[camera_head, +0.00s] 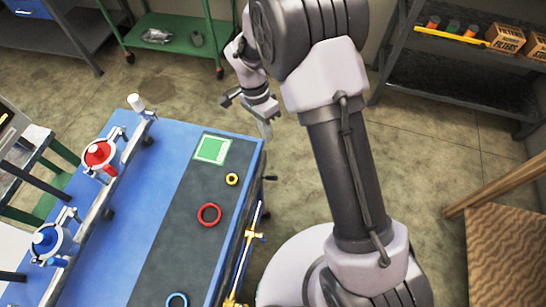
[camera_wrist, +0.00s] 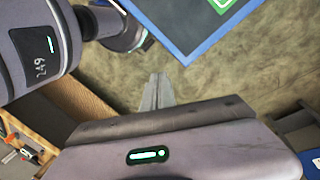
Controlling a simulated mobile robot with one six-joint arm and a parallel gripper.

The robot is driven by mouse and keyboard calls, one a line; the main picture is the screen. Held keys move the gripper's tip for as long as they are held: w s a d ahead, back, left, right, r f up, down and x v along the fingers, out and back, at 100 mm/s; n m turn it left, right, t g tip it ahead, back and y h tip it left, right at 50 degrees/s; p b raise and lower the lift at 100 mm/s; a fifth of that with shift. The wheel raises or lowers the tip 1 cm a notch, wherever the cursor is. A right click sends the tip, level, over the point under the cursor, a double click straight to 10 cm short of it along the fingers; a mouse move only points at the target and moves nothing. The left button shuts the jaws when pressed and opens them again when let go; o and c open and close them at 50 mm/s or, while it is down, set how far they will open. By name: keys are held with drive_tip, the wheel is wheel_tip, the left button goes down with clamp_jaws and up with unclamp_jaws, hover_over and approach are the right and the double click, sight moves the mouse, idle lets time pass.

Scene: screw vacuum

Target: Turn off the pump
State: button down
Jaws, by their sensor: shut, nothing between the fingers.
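No pump is plainly recognisable in either view. The blue workbench (camera_head: 130,150) stands at left with a dark mat on top. A small dark handle (camera_head: 270,178) sticks out from its right side, and brass-coloured fittings on a rod (camera_head: 250,237) run along that side below it. I cannot tell whether these belong to the pump. My gripper (camera_head: 267,130) hangs above the floor past the bench's far right corner, apart from the bench. In the wrist view its two fingers (camera_wrist: 157,80) are together and empty, pointing at bare floor, with the bench corner (camera_wrist: 185,45) beyond.
A rail on the bench carries a red fixture (camera_head: 98,154) and a blue fixture (camera_head: 46,239). A green square (camera_head: 212,149), yellow ring (camera_head: 232,179), red ring (camera_head: 209,215) and blue ring (camera_head: 177,300) lie on the bench.

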drive_tip(key=b, duration=0.4)
approach(272, 178)
drive_tip(key=w+d+f, duration=0.2)
drive_tip(key=w+f, duration=0.2)
drive_tip(key=f, duration=0.1)
drive_tip(key=s, duration=0.1)
drive_tip(key=s+f+b, duration=0.1)
drive_tip(key=s, duration=0.1)
drive_tip(key=shift+s+a+f, duration=0.1)
drive_tip(key=shift+s+f, duration=0.05)
drive_tip(key=shift+s, duration=0.1)
drive_tip(key=shift+w, duration=0.15)
